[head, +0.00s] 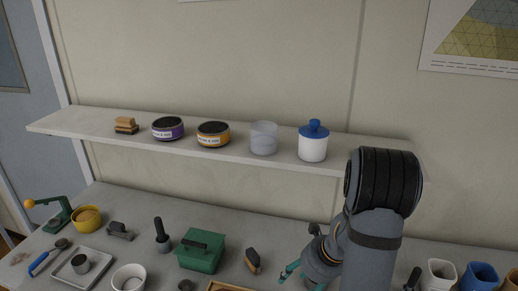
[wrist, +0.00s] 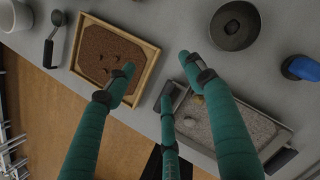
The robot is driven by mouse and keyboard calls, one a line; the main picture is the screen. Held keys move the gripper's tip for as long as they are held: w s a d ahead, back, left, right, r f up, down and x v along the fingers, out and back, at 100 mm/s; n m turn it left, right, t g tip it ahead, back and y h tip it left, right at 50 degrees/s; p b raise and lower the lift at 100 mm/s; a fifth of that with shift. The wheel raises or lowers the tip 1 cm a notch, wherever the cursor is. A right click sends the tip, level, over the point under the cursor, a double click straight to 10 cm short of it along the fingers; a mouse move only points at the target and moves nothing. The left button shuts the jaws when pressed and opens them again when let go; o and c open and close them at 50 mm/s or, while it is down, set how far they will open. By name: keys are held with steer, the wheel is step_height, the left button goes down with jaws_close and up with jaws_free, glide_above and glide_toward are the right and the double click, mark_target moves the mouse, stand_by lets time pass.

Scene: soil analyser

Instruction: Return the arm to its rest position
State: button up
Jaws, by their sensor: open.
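My arm (head: 372,235) stands in the right half of the head view, bent over at a dark ribbed joint above the bench. My gripper (head: 289,272) shows only in part there, low beside the arm, with teal fingertips. In the wrist view my gripper (wrist: 158,78) has its teal fingers spread apart, with nothing between them. They point over the bench, between a wooden tray of brown soil (wrist: 83,42) and a grey tray of grainy material (wrist: 270,128). The height of the fingertips above the bench is hard to tell.
A shelf (head: 225,148) holds a brush, two labelled tins, clear dishes and a blue-capped jar (head: 313,143), close left of my arm. On the bench are a green box (head: 201,251), a brush (head: 253,260), cups (head: 440,274) at right, and a dark round dish (wrist: 235,26).

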steer(key=s+a+n+g, duration=0.1)
steer(key=s+a+n, duration=0.3)
steer(key=a, duration=1)
steer(key=shift+s+a+y, duration=0.4)
steer(key=shift+s, duration=0.25)
steer(key=shift+d, duration=0.1)
